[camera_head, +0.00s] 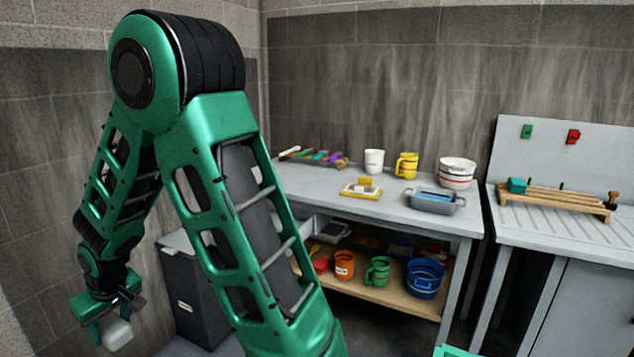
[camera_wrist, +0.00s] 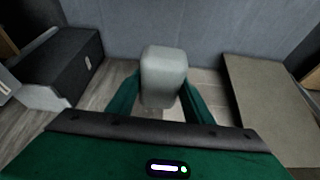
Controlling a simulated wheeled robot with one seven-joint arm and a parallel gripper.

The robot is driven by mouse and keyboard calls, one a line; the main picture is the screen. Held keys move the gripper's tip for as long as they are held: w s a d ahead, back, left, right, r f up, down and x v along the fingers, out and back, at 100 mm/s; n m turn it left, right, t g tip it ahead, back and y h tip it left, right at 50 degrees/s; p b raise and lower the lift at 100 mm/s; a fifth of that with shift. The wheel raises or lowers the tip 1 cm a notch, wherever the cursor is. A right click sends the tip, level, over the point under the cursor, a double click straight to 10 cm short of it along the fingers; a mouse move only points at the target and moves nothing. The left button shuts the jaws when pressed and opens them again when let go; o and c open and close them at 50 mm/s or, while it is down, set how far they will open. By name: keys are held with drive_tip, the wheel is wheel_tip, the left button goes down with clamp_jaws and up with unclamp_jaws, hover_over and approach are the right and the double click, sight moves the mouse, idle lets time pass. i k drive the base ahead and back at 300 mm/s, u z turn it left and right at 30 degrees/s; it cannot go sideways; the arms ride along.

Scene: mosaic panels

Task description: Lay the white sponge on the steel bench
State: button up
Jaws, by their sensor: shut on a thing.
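A white sponge, a pale rounded block, is in my gripper (camera_head: 113,324) at the lower left of the head view. The sponge (camera_head: 118,335) hangs between the two green fingers, in the air. In the wrist view the sponge (camera_wrist: 163,72) stands out between the fingertips, and the gripper is shut on it. A grey metal-topped bench (camera_head: 400,217) with a lower shelf stands at the centre right, well away from the gripper. A ribbed metal counter (camera_head: 545,225) with a backboard stands at the far right. I cannot tell which of these two is the steel bench.
A dark cabinet (camera_head: 207,300) stands near my gripper.

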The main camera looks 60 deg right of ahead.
sight(312, 185)
drive_tip(key=z, duration=0.1)
drive_tip(key=k, duration=1.05)
drive_tip(key=z, duration=1.1)
drive_tip(key=i, duration=1.7)
